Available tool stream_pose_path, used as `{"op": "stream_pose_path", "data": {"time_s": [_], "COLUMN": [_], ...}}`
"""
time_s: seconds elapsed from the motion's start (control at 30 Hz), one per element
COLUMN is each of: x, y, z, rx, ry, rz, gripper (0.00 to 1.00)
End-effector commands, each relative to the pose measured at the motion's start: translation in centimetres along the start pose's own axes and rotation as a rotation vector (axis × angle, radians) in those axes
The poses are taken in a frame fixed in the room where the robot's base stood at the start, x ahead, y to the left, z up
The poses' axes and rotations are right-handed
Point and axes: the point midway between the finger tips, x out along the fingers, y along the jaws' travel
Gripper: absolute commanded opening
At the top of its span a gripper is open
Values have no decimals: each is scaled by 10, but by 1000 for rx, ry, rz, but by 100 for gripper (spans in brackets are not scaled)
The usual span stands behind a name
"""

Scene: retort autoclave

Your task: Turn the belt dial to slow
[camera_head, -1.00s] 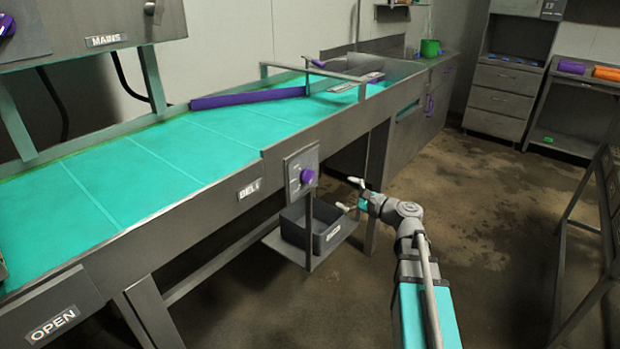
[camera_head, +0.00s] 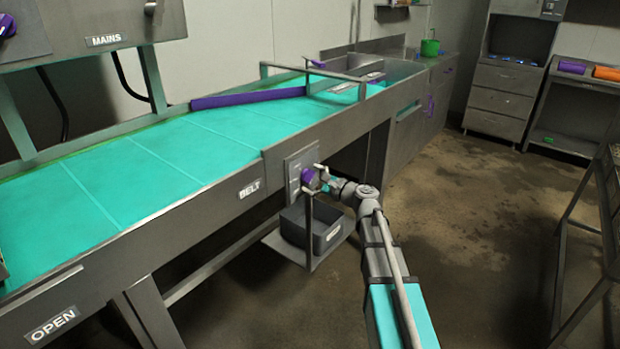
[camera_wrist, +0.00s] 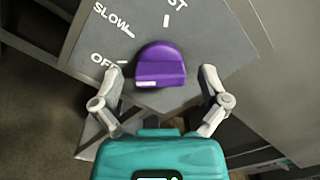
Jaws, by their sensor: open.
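The purple belt dial (camera_head: 310,179) is on a grey panel (camera_head: 296,165) on the conveyor's front side, by the BELT label (camera_head: 249,188). In the wrist view the dial (camera_wrist: 161,66) sits between the two fingers of my gripper (camera_wrist: 162,84). The panel shows the marks SLOW (camera_wrist: 112,19) and OFF (camera_wrist: 104,62), and a cut-off word ending in "ST" at the top. A pale mark on the dial is on its lower left edge. My gripper (camera_head: 319,181) is open around the dial, with a gap visible on each side.
A dark grey bin (camera_head: 317,229) stands on a shelf just below the dial. The teal conveyor belt (camera_head: 150,165) runs above, with a purple diverter bar (camera_head: 248,98) across it. The floor to the right (camera_head: 470,220) is clear.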

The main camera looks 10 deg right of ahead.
Motion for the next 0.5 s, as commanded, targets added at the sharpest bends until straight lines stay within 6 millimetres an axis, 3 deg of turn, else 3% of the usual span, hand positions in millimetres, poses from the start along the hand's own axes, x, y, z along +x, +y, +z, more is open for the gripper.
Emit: {"op": "stream_pose_path", "data": {"time_s": [0.43, 0.5], "x": [7, 7], "y": [0, 0], "z": [0, 0], "rx": [0, 0], "ry": [0, 0], "rz": [0, 0], "gripper": [94, 83]}}
